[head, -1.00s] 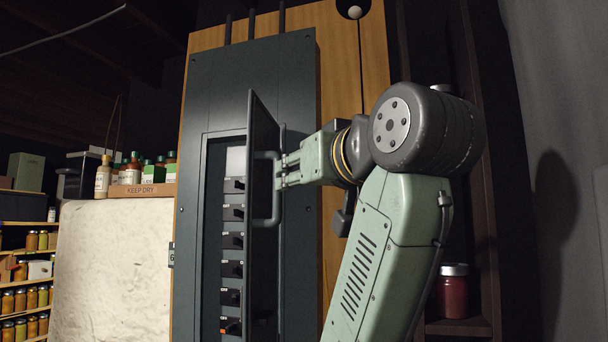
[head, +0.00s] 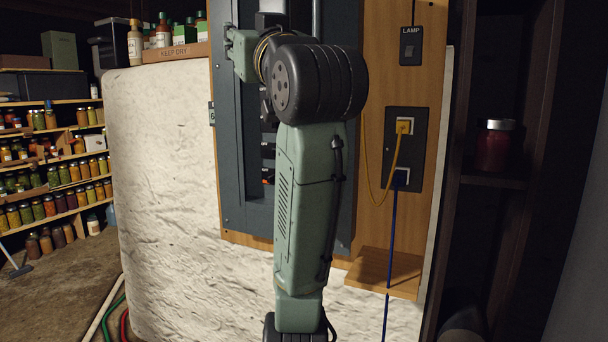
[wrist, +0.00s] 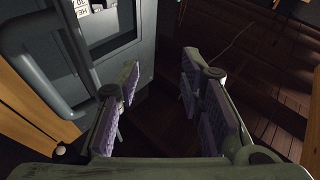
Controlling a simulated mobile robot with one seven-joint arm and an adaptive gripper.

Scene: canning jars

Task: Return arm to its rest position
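My gripper (wrist: 158,88) is open in the wrist view, with its two purple-padded fingers apart and nothing between them. In the head view my arm stands upright in front of the dark grey electrical panel (head: 230,170), and my gripper (head: 232,52) points left near the top of the picture. The arm hides much of the panel and its switches. In the wrist view a dark bar handle (wrist: 72,55) and a grey panel surface with a white label (wrist: 93,20) lie left of the fingers, outside them.
A wooden board carries a lamp switch (head: 410,45) and outlets with a yellow cord (head: 384,190) and a blue cord (head: 389,250). A small wooden ledge (head: 375,272) juts out below. A red jar (head: 495,148) stands on the right shelf. Jar shelves (head: 55,190) stand far left.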

